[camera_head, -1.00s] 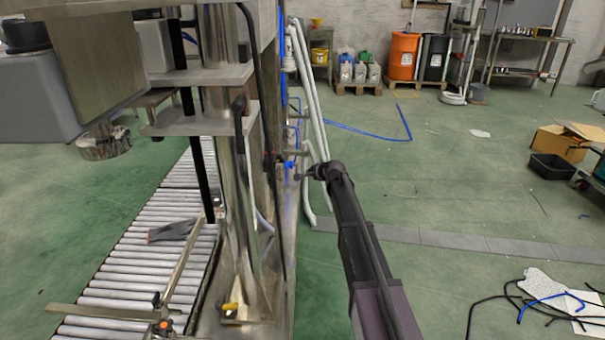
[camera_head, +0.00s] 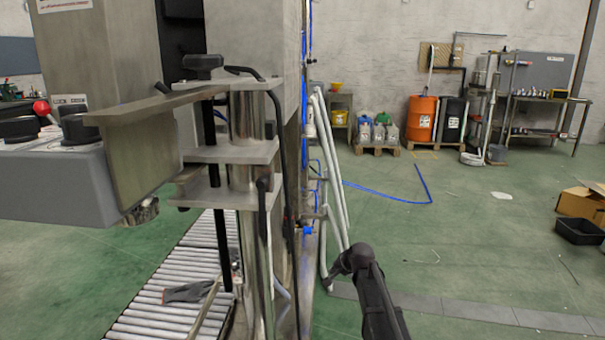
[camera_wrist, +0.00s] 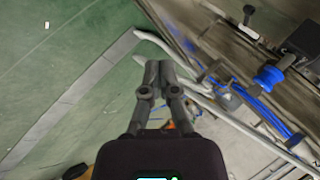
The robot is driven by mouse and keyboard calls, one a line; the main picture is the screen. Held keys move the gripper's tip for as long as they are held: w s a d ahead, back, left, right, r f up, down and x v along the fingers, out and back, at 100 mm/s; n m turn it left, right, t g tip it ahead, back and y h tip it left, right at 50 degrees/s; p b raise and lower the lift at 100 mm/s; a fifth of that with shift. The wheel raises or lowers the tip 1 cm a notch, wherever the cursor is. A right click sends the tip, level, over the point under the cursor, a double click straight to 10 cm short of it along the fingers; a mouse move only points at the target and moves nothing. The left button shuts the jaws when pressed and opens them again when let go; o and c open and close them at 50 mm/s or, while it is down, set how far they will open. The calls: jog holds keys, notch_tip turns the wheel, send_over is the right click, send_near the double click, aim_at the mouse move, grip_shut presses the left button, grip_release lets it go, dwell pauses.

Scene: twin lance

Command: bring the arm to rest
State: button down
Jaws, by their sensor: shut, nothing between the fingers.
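My arm (camera_head: 376,300) rises from the bottom of the head view, right of the machine, over the green floor. Its dark far end is near the white pipes, and a gap between them cannot be judged. The fingers are not clear in the head view. In the wrist view my gripper (camera_wrist: 158,68) has its two dark fingers together, with nothing held between them. Floor, white pipes and the machine's side lie beyond the fingertips.
The steel machine (camera_head: 262,155) with a roller conveyor (camera_head: 180,295) stands close on the left. White pipes (camera_head: 335,175) run down its side. Blue hoses (camera_wrist: 262,110) show in the wrist view. Open floor (camera_head: 480,245) lies to the right. A black bin (camera_head: 580,231) stands at far right.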

jog(key=s+d+n+g+h+p, duration=0.2)
jog(key=s+d+n+g, duration=0.15)
jog(key=s, duration=1.25)
jog(key=s+d+n+g+h+p, duration=0.2)
jog(key=s+d+n+g, duration=0.15)
jog(key=s, duration=1.25)
notch_tip(320, 180, up, 38)
jog(key=a+p, duration=0.1)
jog(key=p, duration=3.6)
jog(key=shift+w+n+p, duration=0.3)
jog(key=shift+w+p, duration=0.05)
jog(key=shift+w, duration=0.05)
jog(key=shift+f, duration=0.1)
